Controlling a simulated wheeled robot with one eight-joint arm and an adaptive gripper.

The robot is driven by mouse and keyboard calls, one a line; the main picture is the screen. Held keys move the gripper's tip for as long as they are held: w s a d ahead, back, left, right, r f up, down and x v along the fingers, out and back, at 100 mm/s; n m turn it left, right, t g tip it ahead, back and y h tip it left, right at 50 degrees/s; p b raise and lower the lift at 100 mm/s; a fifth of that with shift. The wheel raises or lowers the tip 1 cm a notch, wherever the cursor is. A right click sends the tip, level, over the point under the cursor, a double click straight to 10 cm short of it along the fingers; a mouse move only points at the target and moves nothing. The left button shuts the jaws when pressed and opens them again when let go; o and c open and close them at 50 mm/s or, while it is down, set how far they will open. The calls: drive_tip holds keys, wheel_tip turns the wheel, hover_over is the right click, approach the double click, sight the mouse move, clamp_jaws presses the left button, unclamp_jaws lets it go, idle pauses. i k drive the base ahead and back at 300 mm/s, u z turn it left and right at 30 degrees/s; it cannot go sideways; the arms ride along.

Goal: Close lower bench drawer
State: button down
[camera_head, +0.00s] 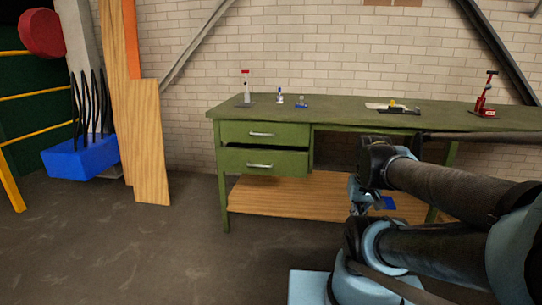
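A green workbench (350,112) stands against the brick wall with two stacked drawers at its left end.
A wooden lower shelf (285,197) runs under the bench. Small items and a red tool (486,96) stand on top. At left are leaning boards (150,140) and a blue bin (80,160). The floor before the drawers is clear.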

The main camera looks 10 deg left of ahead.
sight(282, 160)
drive_tip(key=i, duration=1)
